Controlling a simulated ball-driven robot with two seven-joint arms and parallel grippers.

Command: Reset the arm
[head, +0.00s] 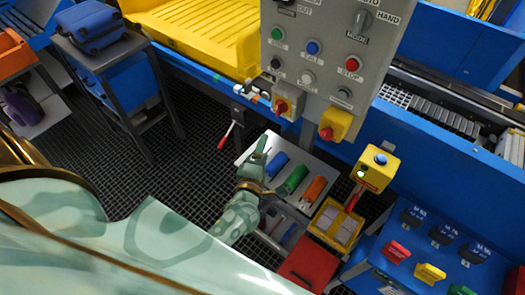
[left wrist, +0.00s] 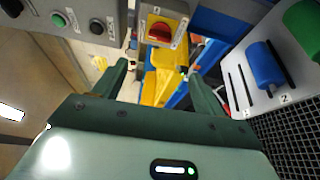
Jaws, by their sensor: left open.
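My left arm reaches up from the lower part of the head view. My left gripper (head: 262,152) hangs above the left part of a pale slotted board, beside a blue cylinder (head: 277,164). In the left wrist view the two green fingers of my left gripper (left wrist: 158,70) stand wide apart with nothing held between them. The pale board (head: 329,173) also carries a green cylinder (head: 292,180) and an orange cylinder (head: 314,189). My right gripper is in neither view.
A grey control panel (head: 312,62) with buttons and red-yellow switches stands just beyond the gripper. A yellow button box (head: 377,168) is right of the board, above a red lidded box (head: 309,263). A blue case (head: 92,27) sits on a stand at left. Dark grating floor lies clear at left.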

